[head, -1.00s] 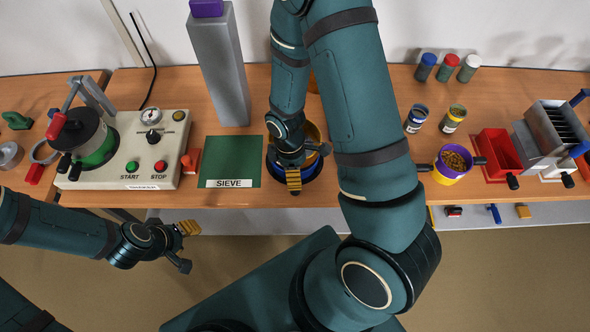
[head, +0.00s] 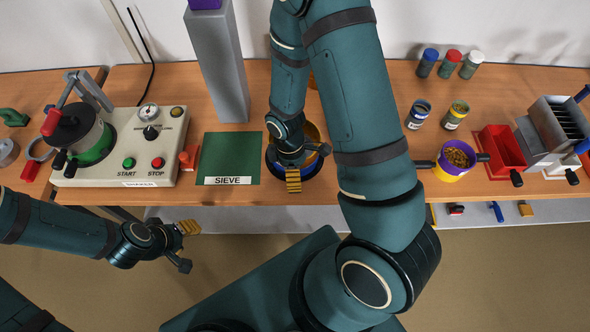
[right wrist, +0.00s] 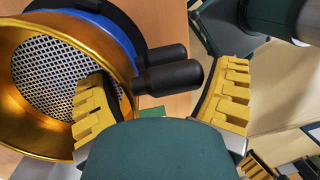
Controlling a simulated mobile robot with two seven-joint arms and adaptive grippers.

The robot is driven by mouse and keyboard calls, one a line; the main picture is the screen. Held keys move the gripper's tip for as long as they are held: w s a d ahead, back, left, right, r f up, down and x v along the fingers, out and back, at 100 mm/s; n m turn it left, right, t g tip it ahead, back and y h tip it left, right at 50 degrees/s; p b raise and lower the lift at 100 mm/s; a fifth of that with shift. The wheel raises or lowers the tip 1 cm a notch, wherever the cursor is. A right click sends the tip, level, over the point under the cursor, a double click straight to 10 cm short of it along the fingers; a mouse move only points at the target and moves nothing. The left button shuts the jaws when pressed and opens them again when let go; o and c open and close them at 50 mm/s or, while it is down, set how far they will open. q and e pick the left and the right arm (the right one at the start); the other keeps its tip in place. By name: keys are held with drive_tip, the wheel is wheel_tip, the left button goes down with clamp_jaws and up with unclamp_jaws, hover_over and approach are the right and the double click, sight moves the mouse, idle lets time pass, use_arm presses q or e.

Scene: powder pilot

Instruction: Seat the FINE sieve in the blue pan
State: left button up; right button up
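The gold sieve (head: 313,133) with a metal mesh floor sits over the blue pan (head: 318,166) at the bench's middle, partly hidden by my right arm. In the right wrist view the gold sieve (right wrist: 125,62) lies against the blue pan (right wrist: 112,27), with two black handles close together. I cannot tell whether it is fully seated, and no FINE label is readable. My right gripper (right wrist: 160,108) is open, one finger overlapping the sieve's rim and the other clear of it. My left gripper (head: 187,247) is open and empty in front of the bench.
A green SIEVE mat (head: 228,155) is bare left of the pan. Further left stands the shaker (head: 125,150). A grey post (head: 217,70) rises behind the mat. Right are a yellow-and-purple vessel of granules (head: 446,172), jars (head: 417,114), a red bin (head: 497,150) and a grey slotted unit (head: 552,130).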

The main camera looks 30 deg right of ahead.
drive_tip(key=shift+o, duration=0.3)
wheel_tip(320, 180, up, 12)
drive_tip(key=w, duration=0.2)
drive_tip(key=shift+a, duration=0.15)
idle(0.6)
